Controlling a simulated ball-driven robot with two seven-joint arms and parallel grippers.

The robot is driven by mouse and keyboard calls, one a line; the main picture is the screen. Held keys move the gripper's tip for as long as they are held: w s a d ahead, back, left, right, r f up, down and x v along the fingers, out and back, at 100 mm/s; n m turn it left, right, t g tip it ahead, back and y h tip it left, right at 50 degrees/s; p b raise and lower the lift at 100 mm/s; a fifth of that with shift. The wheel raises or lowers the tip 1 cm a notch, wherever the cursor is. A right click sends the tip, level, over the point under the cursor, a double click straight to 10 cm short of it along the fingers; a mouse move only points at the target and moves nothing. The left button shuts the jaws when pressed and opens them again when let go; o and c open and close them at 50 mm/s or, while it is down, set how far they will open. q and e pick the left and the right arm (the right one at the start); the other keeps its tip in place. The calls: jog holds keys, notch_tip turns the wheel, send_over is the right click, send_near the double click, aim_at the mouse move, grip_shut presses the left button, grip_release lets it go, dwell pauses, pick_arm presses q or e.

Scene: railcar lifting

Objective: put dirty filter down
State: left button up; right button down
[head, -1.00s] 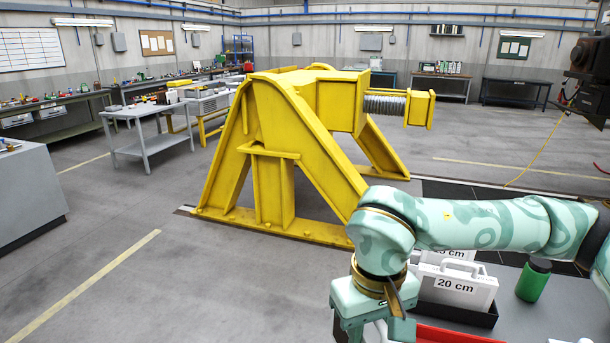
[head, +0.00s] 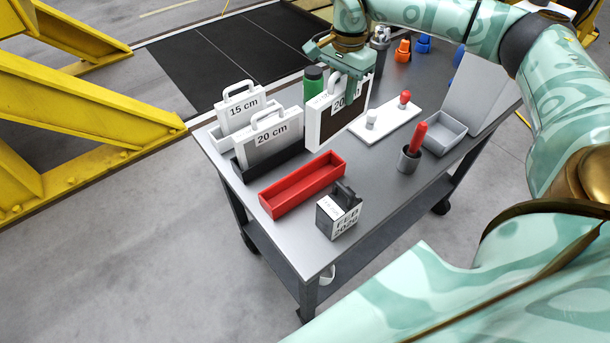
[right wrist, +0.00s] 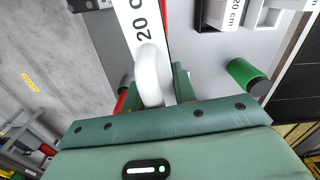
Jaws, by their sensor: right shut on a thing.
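The dirty filter (head: 341,118) is a flat panel with a dark brown face, a white edge and a partly hidden label starting "20". My right gripper (head: 340,78) is shut on its white handle, above the cart. In the right wrist view the handle (right wrist: 151,75) sits between the fingers, and the label side (right wrist: 140,22) points away from me. The filter is upright, just behind the red tray (head: 290,198), which is empty. I cannot tell whether its lower edge touches the cart top. My left gripper is not in view.
On the grey cart (head: 275,243), a light 20 cm filter (head: 272,145) stands in a black tray, beside a 15 cm one (head: 240,110). Also there are a green bottle (head: 313,83), a date block (head: 338,212), a red-handled tool in a cup (head: 409,158) and a grey open box (head: 443,133).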

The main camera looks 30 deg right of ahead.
aim_at(318, 122)
jog(key=shift+m, duration=0.8)
jog(key=a+f, duration=0.1)
jog(key=a, duration=0.1)
jog(key=s+a+f, duration=0.1)
jog(key=a+f, duration=0.1)
jog(key=a+f+b, duration=0.1)
jog(key=a+f, duration=0.1)
jog(key=a, duration=0.1)
jog(key=shift+s, duration=0.15)
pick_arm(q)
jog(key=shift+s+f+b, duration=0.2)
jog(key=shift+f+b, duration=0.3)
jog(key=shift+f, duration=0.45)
pick_arm(e)
jog(key=a+f, duration=0.4)
jog(key=f, duration=0.4)
jog(key=shift+s+f, duration=0.15)
jog(key=shift+s, duration=0.15)
jog(key=shift+a, duration=0.15)
jog(key=c, duration=1.1)
grip_release()
jog(key=shift+f, duration=0.15)
